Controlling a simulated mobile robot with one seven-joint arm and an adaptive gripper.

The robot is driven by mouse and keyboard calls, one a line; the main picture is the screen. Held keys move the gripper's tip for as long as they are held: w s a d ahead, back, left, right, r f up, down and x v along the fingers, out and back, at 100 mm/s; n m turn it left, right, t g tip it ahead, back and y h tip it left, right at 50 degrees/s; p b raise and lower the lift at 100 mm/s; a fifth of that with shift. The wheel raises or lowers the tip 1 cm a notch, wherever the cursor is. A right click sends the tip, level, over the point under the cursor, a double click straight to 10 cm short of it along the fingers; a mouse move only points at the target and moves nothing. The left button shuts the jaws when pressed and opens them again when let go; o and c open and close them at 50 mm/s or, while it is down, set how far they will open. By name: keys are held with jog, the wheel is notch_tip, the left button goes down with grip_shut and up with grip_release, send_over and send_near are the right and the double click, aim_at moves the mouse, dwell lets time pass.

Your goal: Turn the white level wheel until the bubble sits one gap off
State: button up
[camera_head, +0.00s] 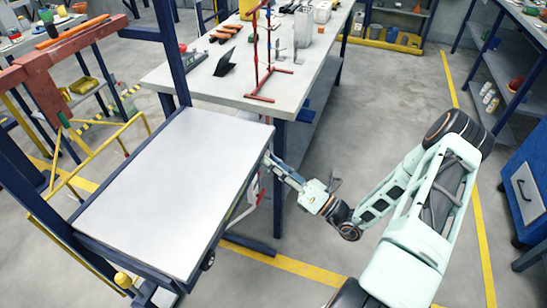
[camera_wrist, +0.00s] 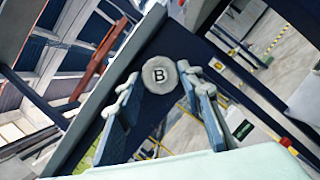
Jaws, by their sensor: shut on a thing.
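The white wheel (camera_wrist: 159,75), round with a lobed rim and a black letter B on its face, is in the middle of the wrist view. My gripper (camera_wrist: 157,80) has one blue-grey finger on each side of it, with pale tips at its rim, and is shut on it. In the head view my gripper (camera_head: 277,165) reaches in at the right side of a white-topped blue frame (camera_head: 175,190), just below the top's edge. The wheel is hidden there. I cannot make out a bubble or its vial in either view.
A long workbench (camera_head: 190,82) with a red stand (camera_head: 262,60) and small tools stands behind the frame. A blue cabinet (camera_head: 525,190) and a shelf unit are at the right. Grey floor with yellow lines is open around my base.

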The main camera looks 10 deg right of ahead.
jog(key=shift+m, duration=0.4)
jog(key=o, duration=1.2)
jog(key=shift+c, duration=0.2)
jog(key=v, duration=1.2)
jog(key=shift+s+a+r, duration=0.1)
